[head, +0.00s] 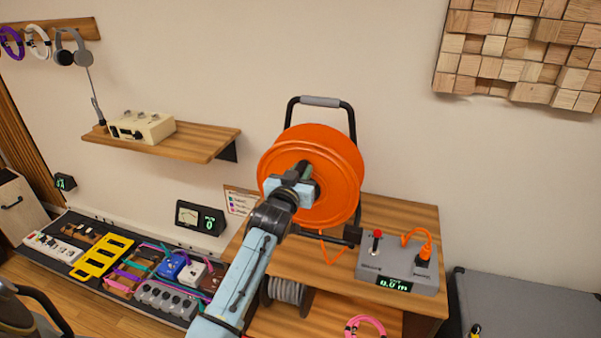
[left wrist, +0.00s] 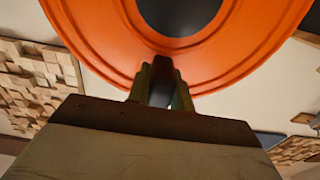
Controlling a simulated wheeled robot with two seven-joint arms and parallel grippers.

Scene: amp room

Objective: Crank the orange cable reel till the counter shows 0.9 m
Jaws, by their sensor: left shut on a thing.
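The orange cable reel (head: 335,165) stands in a black frame with a grey top grip on a wooden table. Its orange flange fills the top of the left wrist view (left wrist: 100,45). My left gripper (head: 302,178) is in front of the reel face, shut on the dark crank handle (left wrist: 160,84), which shows between the fingers. The gripper and arm hide most of the crank. The grey counter box (head: 405,262) stands right of the reel; its green display (head: 394,285) is too blurred to read surely, perhaps 0.0 m. My right gripper is not in view.
A pink cable coil (head: 366,327) lies below in front. A pedalboard (head: 130,270) is at left. A wall shelf (head: 190,140) holds a cream box (head: 142,126).

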